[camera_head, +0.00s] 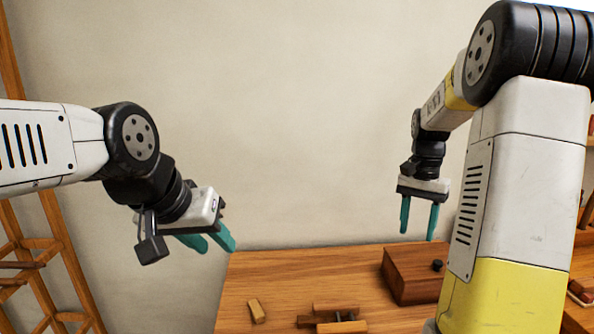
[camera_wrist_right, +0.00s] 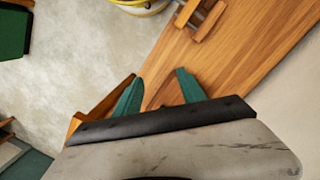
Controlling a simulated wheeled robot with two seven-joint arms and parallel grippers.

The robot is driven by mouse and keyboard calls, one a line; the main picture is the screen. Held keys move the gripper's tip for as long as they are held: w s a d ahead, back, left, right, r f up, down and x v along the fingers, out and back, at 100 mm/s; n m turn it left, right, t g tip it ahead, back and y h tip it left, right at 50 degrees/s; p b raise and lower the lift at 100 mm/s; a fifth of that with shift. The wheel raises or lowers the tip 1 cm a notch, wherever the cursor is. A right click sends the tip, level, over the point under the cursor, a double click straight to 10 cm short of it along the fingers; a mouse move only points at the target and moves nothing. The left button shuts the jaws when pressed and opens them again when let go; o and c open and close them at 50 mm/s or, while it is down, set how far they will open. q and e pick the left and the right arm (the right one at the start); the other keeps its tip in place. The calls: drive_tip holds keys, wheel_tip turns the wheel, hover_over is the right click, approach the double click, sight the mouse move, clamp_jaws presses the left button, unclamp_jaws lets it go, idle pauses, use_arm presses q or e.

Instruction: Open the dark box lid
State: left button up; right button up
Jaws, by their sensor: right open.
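The dark box (camera_head: 408,280) is a reddish-brown wooden box on the right part of the table, with its lid down. A small black knob (camera_head: 437,265) sits on it. My right gripper (camera_head: 419,236) is open and empty, fingers pointing down above the box and apart from it. In the right wrist view my right gripper (camera_wrist_right: 160,84) shows two spread teal fingers, with the box (camera_wrist_right: 100,107) partly hidden behind them and the wrist. My left gripper (camera_head: 221,250) has its teal fingers apart and is empty, in the air near the table's left back corner.
The wooden table (camera_head: 290,275) has a small wooden block (camera_head: 257,310) at front left and a wooden clamp-like piece (camera_head: 338,318) at front middle. Its back middle is clear. A wooden rack (camera_head: 45,262) stands at left. My right arm hides part of the table's right side.

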drive_tip(key=s+a+r+n+t+y, duration=0.1)
drive_tip(key=s+a+r+n+t, duration=0.2)
drive_tip(key=s+a, duration=0.4)
drive_tip(key=s+a+r+n+t+y, duration=0.1)
drive_tip(key=s+a+r+n+t, duration=0.3)
drive_tip(key=s+a, duration=0.4)
drive_tip(key=s+r+n, duration=0.1)
drive_tip(key=s, duration=0.2)
drive_tip(key=shift+r+n+t, duration=0.3)
